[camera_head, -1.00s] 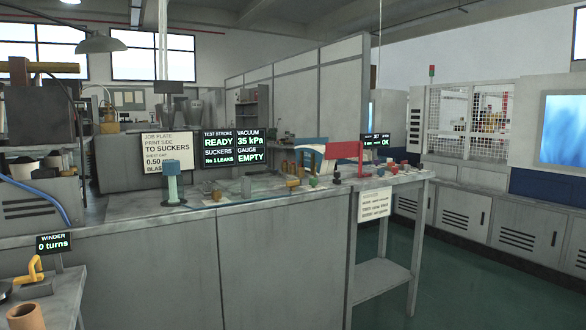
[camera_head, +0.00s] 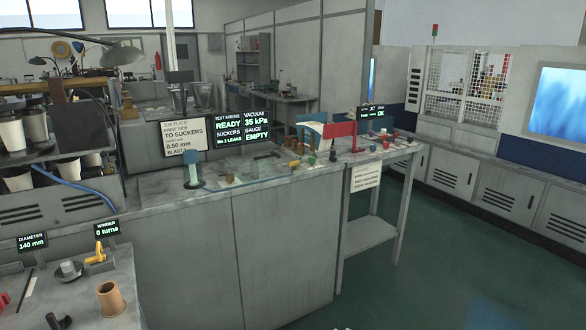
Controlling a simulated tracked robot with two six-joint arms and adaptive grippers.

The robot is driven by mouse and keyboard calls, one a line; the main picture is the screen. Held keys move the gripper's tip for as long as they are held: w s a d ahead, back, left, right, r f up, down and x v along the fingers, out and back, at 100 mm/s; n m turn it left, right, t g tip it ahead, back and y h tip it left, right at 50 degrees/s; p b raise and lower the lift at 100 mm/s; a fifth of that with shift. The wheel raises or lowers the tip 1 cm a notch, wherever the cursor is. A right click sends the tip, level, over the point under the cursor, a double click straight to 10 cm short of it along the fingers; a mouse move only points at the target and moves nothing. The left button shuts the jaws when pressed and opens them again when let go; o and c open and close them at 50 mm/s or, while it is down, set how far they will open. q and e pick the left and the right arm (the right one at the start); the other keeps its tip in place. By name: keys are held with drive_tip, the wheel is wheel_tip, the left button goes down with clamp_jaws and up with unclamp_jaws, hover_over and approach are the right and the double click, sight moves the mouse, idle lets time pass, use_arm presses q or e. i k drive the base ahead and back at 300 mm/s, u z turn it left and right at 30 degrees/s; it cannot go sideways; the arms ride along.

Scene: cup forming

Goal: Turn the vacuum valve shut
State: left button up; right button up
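I cannot pick out the vacuum valve for certain. Several small coloured fittings (camera_head: 293,166), brass, green and dark, stand on the right part of the grey bench (camera_head: 233,190), too small to tell apart. A black display (camera_head: 241,128) behind them reads vacuum 35 kPa, gauge empty, test stroke ready, suckers No 1 leaks. A teal-topped post (camera_head: 192,167) stands on the bench left of the fittings. Neither of my grippers is in view. A small pale shape at the bottom edge is too cut off to name.
A side table (camera_head: 70,295) at the lower left holds a brown cylinder (camera_head: 111,299), a yellow handle (camera_head: 96,254) and a winder display (camera_head: 107,228) reading 0 turns. A narrow stand (camera_head: 369,236) adjoins the bench at the right. Green floor (camera_head: 455,265) is open at the lower right.

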sight(294, 164)
drive_tip(key=k, duration=0.8)
drive_tip(key=z, duration=0.55)
drive_tip(key=i, duration=1.4)
drive_tip(key=z, duration=0.3)
drive_tip(key=i, duration=1.25)
drive_tip(key=u, duration=1.2)
drive_tip(key=i, duration=0.8)
drive_tip(key=u, duration=0.7)
drive_tip(key=i, duration=0.55)
drive_tip(key=z, duration=0.2)
drive_tip(key=k, duration=0.5)
drive_tip(key=u, duration=0.15)
